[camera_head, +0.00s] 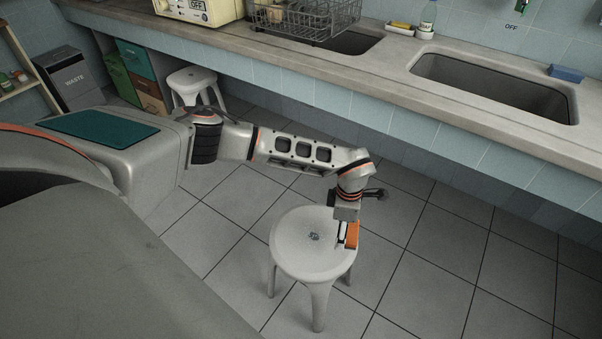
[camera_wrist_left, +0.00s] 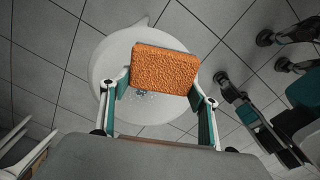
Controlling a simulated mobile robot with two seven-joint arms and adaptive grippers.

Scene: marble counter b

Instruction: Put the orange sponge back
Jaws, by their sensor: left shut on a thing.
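The orange sponge (camera_head: 352,235) is a flat block beside the right edge of a white round stool (camera_head: 300,250) in the head view. My left gripper (camera_head: 346,234) points down and is shut on the sponge. In the left wrist view the sponge (camera_wrist_left: 165,68) sits between the two fingers of my left gripper (camera_wrist_left: 160,84), with the stool seat (camera_wrist_left: 108,60) behind it. I cannot tell how high the sponge is above the seat. My right gripper does not show clearly in either view.
The counter (camera_head: 385,70) holds a wire rack (camera_head: 305,20), a yellow sponge in a tray (camera_head: 400,28), a bottle (camera_head: 427,18) and a blue sponge (camera_head: 566,73). A sink basin (camera_head: 490,85) is set into it. Tiled floor beside the stool is clear.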

